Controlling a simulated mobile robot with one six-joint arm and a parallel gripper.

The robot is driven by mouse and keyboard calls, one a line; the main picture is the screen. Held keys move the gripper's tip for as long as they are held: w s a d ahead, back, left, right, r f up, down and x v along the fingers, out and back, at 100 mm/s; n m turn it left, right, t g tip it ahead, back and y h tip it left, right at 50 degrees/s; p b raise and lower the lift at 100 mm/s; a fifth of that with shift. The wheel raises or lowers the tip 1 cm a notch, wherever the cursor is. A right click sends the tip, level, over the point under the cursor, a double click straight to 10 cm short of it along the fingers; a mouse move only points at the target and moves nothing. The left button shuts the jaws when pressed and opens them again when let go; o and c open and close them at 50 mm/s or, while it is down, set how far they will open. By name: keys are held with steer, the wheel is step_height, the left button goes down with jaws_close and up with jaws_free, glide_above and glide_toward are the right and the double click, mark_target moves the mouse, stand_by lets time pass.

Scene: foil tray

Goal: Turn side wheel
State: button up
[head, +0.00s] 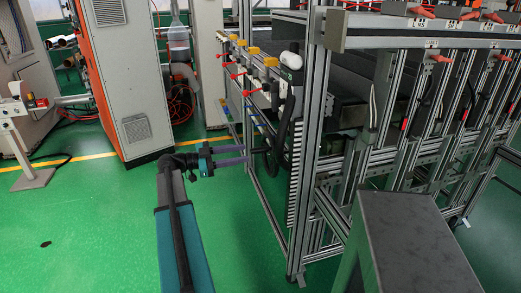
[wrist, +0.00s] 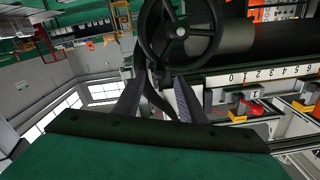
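The side wheel (wrist: 181,31) is a black spoked handwheel with a round hub, at the top middle of the wrist view. In the head view a dark curved shape on the side of the metal frame seems to be the wheel, but it is hard to make out. My gripper (head: 248,155) reaches right towards the frame's side, its two fingers spread apart. In the wrist view my gripper (wrist: 160,76) has its fingertips just below the wheel's lower rim. A dark strip shows between the fingers; I cannot tell whether they touch anything.
The aluminium frame (head: 307,150) stands right of my gripper, with a dark horizontal cylinder (wrist: 260,45) beside the wheel. A numbered scale (wrist: 265,76) lies below the cylinder. An orange and grey cabinet (head: 128,80) stands behind left. Green floor (head: 90,225) is free at left.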

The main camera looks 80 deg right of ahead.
mark_target(271, 149)
steer(key=p+x, duration=0.2)
steer(key=x, duration=0.6)
steer(key=shift+s+d, duration=0.1)
steer(key=shift+s, duration=0.1)
jaws_close()
